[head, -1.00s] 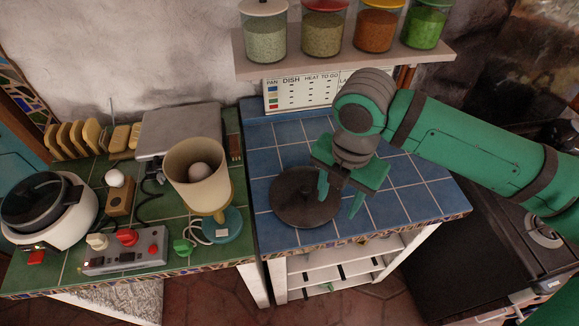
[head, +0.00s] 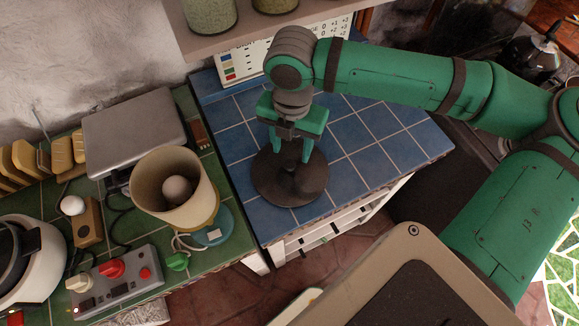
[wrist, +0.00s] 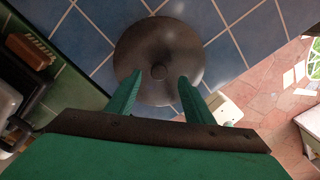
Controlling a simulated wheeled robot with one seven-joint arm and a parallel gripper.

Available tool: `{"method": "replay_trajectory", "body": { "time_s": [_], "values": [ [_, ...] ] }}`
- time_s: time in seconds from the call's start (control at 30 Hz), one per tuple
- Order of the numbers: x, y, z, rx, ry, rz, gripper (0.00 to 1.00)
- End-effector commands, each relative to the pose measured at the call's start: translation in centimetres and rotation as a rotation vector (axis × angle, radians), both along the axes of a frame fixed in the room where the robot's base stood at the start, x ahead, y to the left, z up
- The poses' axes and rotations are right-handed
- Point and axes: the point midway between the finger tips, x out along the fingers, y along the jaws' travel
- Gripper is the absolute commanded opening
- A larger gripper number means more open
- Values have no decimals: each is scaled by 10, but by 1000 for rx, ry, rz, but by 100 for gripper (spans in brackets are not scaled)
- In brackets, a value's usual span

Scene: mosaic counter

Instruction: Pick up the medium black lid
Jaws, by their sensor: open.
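The black lid (head: 303,187) is a round dark disc lying flat on the blue-tiled counter. In the wrist view the lid (wrist: 183,48) shows a small round knob at its middle. My gripper (head: 292,155) is over the lid, fingers pointing down. In the wrist view the open fingers (wrist: 160,82) stand on either side of the knob, a little toward the near side. They are empty. I cannot tell the exact height of the fingertips over the lid.
The blue-tiled counter (head: 377,127) is clear around the lid. A shelf with jars (head: 208,15) hangs behind.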

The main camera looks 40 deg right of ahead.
Motion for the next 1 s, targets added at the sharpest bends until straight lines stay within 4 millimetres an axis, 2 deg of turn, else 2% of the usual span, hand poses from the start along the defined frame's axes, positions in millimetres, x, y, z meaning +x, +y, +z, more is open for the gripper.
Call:
{"method": "replay_trajectory", "body": {
  "time_s": [0.4, 0.7, 0.73, 0.77, 0.9, 0.93, 1.0],
  "values": [
    [-1, 2, -47, -1, 0, -7, 48],
    [-1, 3, -52, -1, 0, -4, 48],
    [-1, 4, -52, -1, 0, -4, 45],
    [0, 4, -52, -1, 0, -4, 38],
    [0, 4, -52, -1, 0, -3, 4],
    [0, 4, -52, -1, 0, -3, 0],
    [0, 4, -52, 0, -1, -3, 0]
  ]
}}
